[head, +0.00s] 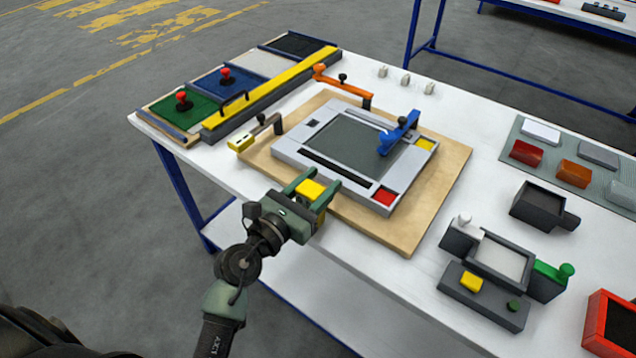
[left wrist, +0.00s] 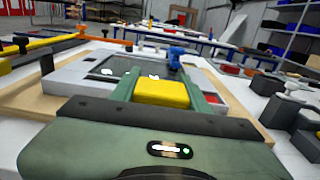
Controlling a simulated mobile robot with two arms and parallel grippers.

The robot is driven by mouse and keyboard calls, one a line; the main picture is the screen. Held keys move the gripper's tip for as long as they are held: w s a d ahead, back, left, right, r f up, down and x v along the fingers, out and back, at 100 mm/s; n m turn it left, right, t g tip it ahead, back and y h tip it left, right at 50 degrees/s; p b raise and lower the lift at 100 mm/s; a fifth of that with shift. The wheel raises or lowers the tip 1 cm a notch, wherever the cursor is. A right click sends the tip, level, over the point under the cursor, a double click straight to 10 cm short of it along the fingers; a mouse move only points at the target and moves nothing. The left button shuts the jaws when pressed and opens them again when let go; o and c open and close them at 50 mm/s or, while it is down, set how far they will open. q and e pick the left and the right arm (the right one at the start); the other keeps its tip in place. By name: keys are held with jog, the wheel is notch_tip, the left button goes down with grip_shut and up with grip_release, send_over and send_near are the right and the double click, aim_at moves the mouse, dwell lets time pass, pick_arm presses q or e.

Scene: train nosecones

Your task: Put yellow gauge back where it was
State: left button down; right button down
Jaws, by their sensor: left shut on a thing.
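A yellow block (head: 311,190), which looks like the yellow gauge, is held between the fingers of my left gripper (head: 314,184). In the left wrist view the yellow block (left wrist: 161,94) sits between the two green fingers. The gripper is shut on it at the front edge of the wooden board, in front of the grey frame (head: 290,150). A grey-green mat (head: 509,155) at the right holds several coloured blocks: white, red, orange and grey. I cannot tell which spot the gauge came from. My right gripper is not in view.
The frame lies on a wooden board (head: 430,213) with orange, blue and yellow-tipped clamps around it. A long yellow bar (head: 275,90) lies beside coloured trays at the left. A dark fixture (head: 497,262) with a green knob and a red box (head: 612,322) stand at the right.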

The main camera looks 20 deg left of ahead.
pick_arm(q)
jog(key=c, duration=1.1)
grip_release()
jog(key=shift+f, duration=0.15)
jog(key=o, duration=0.4)
jog(key=shift+a, duration=0.15)
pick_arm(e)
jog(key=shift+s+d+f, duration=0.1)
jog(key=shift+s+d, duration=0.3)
pick_arm(q)
jog(key=shift+s, duration=0.2)
jog(key=b+v, duration=0.2)
jog(key=v, duration=0.9)
jog(key=shift+s+a+b, duration=0.1)
jog(key=shift+s+b, duration=0.15)
jog(key=shift+b, duration=0.15)
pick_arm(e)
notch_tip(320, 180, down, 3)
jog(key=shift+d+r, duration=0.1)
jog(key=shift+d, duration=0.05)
